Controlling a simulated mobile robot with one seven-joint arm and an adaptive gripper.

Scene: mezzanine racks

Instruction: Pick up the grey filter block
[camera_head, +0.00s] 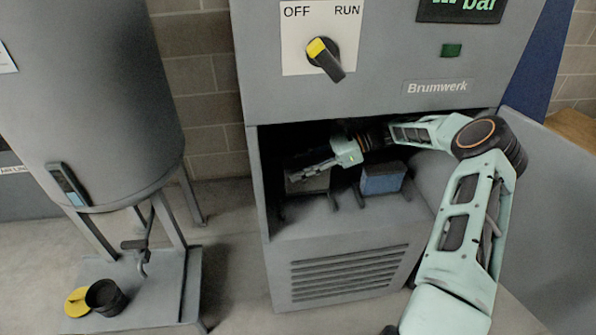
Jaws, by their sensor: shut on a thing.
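The grey filter block (309,183) is in the left part of the open compartment of the grey machine. My gripper (303,171) reaches in from the right and is shut on the upper part of the block. My fingers hide the top of the block. I cannot tell whether the block still touches the compartment floor.
A blue block (382,181) stands in the compartment to the right, close under my wrist. The compartment's open door (548,215) is at the right. At the left are a grey tank (95,95), a black cup (104,297) and a yellow disc (76,302).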

